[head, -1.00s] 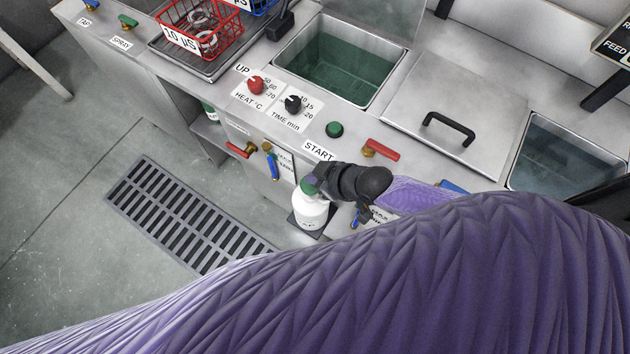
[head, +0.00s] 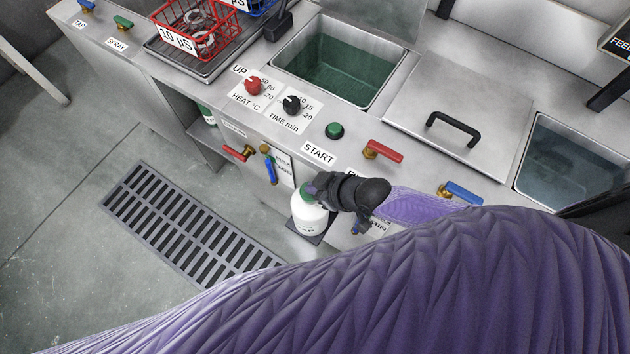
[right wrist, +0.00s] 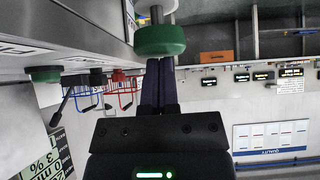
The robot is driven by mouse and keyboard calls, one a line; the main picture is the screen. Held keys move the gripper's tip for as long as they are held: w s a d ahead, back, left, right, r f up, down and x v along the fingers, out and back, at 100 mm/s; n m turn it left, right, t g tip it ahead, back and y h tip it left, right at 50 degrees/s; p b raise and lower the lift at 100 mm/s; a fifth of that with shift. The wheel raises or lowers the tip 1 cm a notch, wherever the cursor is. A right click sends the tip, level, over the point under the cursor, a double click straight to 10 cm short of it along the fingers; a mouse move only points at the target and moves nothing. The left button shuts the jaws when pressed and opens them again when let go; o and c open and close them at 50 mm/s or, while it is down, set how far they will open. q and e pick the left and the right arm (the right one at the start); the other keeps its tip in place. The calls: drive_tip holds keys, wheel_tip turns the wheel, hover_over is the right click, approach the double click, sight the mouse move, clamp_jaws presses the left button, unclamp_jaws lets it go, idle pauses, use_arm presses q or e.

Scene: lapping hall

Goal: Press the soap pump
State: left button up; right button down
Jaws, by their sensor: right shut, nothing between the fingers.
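The soap pump is a white bottle (head: 309,217) with a green head (head: 306,193), standing upright on a small dark shelf at the front of the counter in the head view. My right gripper (head: 317,188) is shut and empty, with its tips right at the green head and partly covering it. In the right wrist view, which is upside down, the green head (right wrist: 160,40) sits on a metal stem, and the shut fingers (right wrist: 160,62) end at its top face. Whether they touch it I cannot tell. My left gripper is not in view.
A tank (head: 340,60) and a lid (head: 470,110) lie behind. A floor grate (head: 190,225) is at left.

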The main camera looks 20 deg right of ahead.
drive_tip(key=shift+s+f, duration=0.1)
drive_tip(key=shift+s, duration=0.05)
wheel_tip(320, 180, up, 5)
drive_tip(key=p, duration=0.5)
drive_tip(key=p+v, duration=0.3)
drive_tip(key=v, duration=0.6)
drive_tip(key=shift+d, duration=0.15)
drive_tip(key=shift+s+p, duration=0.1)
drive_tip(key=shift+p, duration=0.2)
